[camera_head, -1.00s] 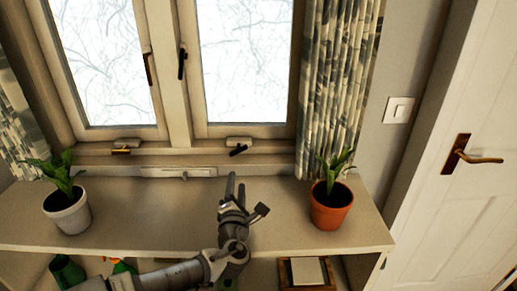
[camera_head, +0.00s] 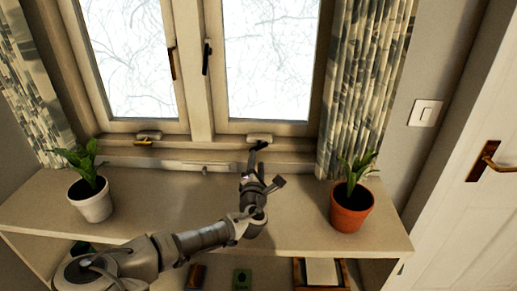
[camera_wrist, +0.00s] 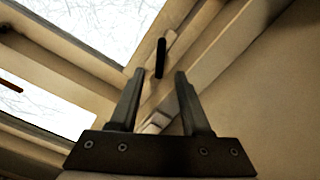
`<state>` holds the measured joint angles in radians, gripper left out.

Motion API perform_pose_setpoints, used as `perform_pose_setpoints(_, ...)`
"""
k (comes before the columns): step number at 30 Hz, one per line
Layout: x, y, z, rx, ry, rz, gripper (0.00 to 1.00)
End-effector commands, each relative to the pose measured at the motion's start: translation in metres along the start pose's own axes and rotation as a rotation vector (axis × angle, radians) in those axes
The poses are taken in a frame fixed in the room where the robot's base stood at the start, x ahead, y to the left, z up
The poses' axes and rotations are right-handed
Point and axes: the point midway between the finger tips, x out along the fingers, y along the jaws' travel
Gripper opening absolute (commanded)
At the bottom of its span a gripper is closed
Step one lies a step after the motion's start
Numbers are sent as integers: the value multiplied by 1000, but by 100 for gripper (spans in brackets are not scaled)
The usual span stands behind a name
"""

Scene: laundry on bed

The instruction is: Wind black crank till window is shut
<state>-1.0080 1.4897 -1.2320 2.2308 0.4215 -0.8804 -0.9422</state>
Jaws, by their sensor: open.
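The black crank (camera_head: 260,146) sits on a cream housing (camera_head: 259,138) at the foot of the right-hand window pane (camera_head: 268,65). I cannot tell how far that window stands open. My gripper (camera_head: 265,168) is open and empty above the shelf top, just below the crank in the head view. One fingertip comes close to the crank in the picture; contact cannot be told. In the wrist view the black crank (camera_wrist: 160,57) points along the picture's vertical, beyond and between the open fingertips (camera_wrist: 160,72), with a visible gap.
A brass crank (camera_head: 143,143) sits under the left pane. A white-potted plant (camera_head: 91,202) stands left on the shelf (camera_head: 150,212), a terracotta-potted plant (camera_head: 351,210) right. A curtain (camera_head: 365,85) hangs right of the window. A black handle (camera_head: 206,57) is on the middle frame.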

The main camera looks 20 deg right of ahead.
Motion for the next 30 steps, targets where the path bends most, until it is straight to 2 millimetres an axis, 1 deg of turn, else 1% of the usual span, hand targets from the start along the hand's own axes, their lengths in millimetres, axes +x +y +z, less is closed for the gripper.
perform_pose_setpoints(1, 12, -1, 0, 0, -1, -1, 48)
perform_pose_setpoints(6, 44, 0, 0, 0, -1, 0, 48)
perform_pose_setpoints(12, 70, -1, 0, -1, 0, -1, 48)
perform_pose_setpoints(18, 80, 0, 0, -1, 1, 0, 48)
perform_pose_setpoints(26, 81, 0, 0, -1, 0, -1, 48)
perform_pose_setpoints(29, 81, 0, 0, -1, 0, -1, 31)
perform_pose_setpoints(30, 81, 0, 0, -1, 0, -1, 24)
